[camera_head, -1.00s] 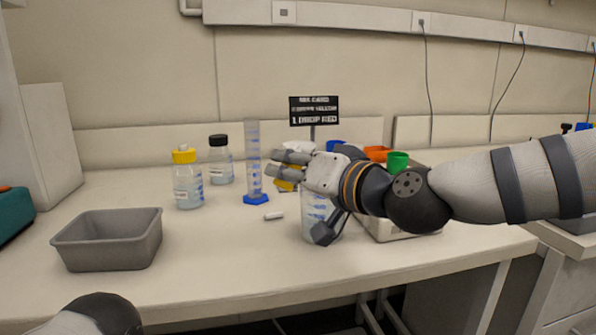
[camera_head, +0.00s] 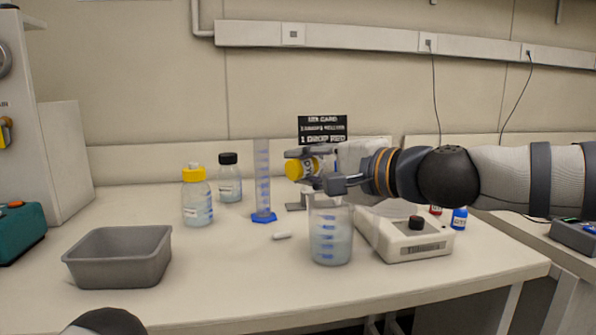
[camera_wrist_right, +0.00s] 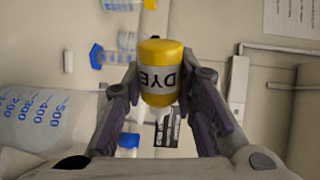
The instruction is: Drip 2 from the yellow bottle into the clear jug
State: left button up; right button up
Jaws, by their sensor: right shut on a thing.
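My right gripper (camera_head: 312,168) is shut on the yellow bottle (camera_head: 302,169), just above and slightly left of the clear jug's mouth. The bottle lies roughly on its side in the jaws. In the right wrist view the bottle (camera_wrist_right: 160,72) shows the word DYE, with its pale nozzle toward the bottom of the picture. I see no drop falling. The clear jug (camera_head: 330,243) stands upright on the bench and holds pale liquid. It also shows at the left of the right wrist view (camera_wrist_right: 38,110), with blue volume marks. My left gripper is not in view.
A stirrer plate (camera_head: 412,243) stands right of the jug, with a small blue bottle (camera_head: 459,218) behind it. A measuring cylinder (camera_head: 263,185), a yellow-capped bottle (camera_head: 196,200), a black-capped bottle (camera_head: 229,182) and a grey tub (camera_head: 118,262) are left. A dark card (camera_head: 322,130) stands behind.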

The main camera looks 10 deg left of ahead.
jog(key=shift+w+d+r+m, duration=0.5)
jog(key=shift+w+d+m, duration=0.25)
jog(key=shift+m, duration=0.25)
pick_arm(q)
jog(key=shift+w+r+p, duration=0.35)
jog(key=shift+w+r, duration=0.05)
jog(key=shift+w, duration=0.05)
pick_arm(e)
jog(key=shift+w+d+r+m, duration=0.1)
jog(key=shift+r+m, duration=0.05)
jog(key=shift+m, duration=0.35)
jog(key=shift+w+d+r+m+g+y+p, duration=0.15)
jog(key=shift+r+m+g+y+p, duration=0.2)
jog(key=shift+r+m, duration=0.55)
jog(key=shift+f+m+y, duration=0.2)
jog(key=shift+m+y, duration=0.05)
jog(key=shift+m, duration=0.25)
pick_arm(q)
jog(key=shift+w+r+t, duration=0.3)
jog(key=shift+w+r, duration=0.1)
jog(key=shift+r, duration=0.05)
pick_arm(e)
jog(key=shift+f, duration=0.1)
